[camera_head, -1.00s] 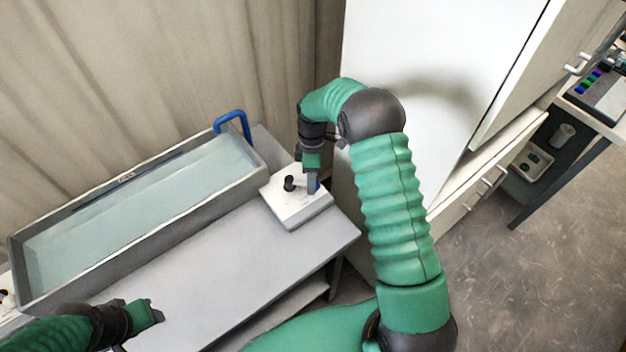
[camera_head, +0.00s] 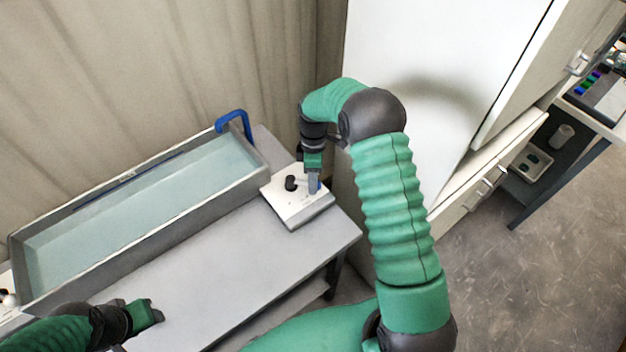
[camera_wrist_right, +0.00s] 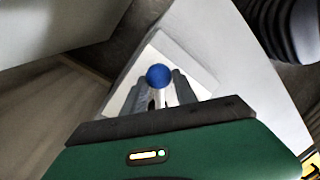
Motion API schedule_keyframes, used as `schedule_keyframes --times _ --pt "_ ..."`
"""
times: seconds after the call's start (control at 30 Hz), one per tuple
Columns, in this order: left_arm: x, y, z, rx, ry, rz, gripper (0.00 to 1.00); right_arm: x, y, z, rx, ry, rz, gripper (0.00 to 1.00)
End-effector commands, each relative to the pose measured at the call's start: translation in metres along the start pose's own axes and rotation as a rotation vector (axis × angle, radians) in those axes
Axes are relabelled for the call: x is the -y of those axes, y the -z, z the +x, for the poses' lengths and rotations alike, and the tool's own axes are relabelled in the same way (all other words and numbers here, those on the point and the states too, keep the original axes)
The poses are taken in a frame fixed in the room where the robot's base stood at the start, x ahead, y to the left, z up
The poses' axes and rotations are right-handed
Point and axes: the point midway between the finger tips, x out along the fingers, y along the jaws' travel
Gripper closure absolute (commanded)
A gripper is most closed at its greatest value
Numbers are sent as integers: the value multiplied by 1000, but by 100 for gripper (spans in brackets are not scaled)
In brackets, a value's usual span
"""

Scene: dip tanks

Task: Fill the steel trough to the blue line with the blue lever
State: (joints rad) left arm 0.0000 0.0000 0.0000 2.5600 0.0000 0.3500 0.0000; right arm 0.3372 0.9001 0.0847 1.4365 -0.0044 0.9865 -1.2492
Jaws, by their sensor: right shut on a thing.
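The steel trough (camera_head: 150,244) stands at the left of the grey table and holds pale water (camera_head: 140,215). A dark blue line (camera_head: 100,196) runs along its far inner wall, with the water surface close beneath it; the exact gap is too small to tell. The blue lever's round knob (camera_wrist_right: 158,76) sits between the fingers of my right gripper (camera_head: 314,187), which is shut on it over the white control box (camera_head: 290,214). In the head view the fingers mostly hide the lever. My left gripper (camera_head: 152,314) hangs empty over the table's near left; its jaw opening is unclear.
A black knob (camera_head: 291,183) stands on the control box beside my right fingers. The table top (camera_head: 250,262) before the trough is clear. White cabinets (camera_head: 430,60) stand close on the right.

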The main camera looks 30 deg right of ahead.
Motion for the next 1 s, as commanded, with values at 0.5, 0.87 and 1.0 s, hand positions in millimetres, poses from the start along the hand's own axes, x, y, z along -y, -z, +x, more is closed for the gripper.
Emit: schedule_keyframes --times 0.5,0.87,1.0 --pt "0 2 -11 0 0 0 56 15 -5 5 -20 11 179 100" --pt "0 5 -21 0 0 0 56 31 4 9 -70 9 437 100" --pt "0 6 -23 0 0 0 56 36 8 10 -85 9 514 100"
